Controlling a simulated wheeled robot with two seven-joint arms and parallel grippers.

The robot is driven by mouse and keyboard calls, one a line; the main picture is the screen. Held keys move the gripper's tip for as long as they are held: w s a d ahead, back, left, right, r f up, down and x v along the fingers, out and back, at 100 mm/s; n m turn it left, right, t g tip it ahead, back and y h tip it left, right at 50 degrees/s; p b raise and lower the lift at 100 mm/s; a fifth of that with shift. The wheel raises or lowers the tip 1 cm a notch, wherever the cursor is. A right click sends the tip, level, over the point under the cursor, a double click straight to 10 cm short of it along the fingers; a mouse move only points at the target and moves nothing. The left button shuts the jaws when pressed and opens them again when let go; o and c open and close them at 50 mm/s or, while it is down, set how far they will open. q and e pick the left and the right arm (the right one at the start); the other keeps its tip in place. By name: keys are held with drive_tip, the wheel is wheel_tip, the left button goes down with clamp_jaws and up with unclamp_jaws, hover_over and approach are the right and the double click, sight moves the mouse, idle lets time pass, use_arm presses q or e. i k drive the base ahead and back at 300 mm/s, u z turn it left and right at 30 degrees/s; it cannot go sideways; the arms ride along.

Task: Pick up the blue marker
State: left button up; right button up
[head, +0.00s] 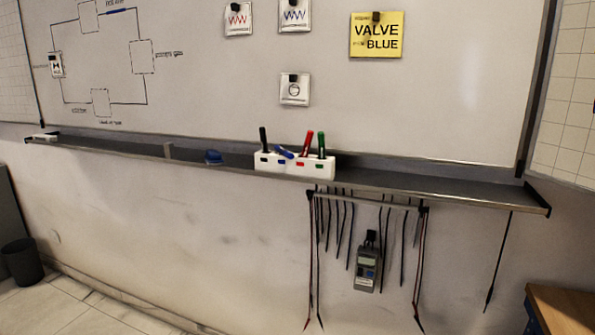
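The blue marker (284,152) leans at a low, tilted angle in the white marker holder (295,173), in the slot second from the left. Only its upper part shows above the holder. A black marker (263,139) stands to its left, a red marker (306,143) leans to its right, and a green marker (321,144) stands at the right end. The holder's front has small coloured squares and sits on the whiteboard's ledge. Neither of my grippers shows in the head view.
The dark ledge (440,183) runs below the whiteboard (430,110). A blue object (213,157) lies on it left of the holder. Cables and a meter (366,270) hang from a rack below. A bin (22,261) stands at lower left, a wooden-topped cabinet (562,308) at lower right.

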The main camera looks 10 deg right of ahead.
sight(289, 155)
drive_tip(key=z, duration=1)
drive_tip(key=i, duration=1.1)
drive_tip(key=u, duration=0.65)
drive_tip(key=i, duration=0.25)
drive_tip(key=u, duration=0.4)
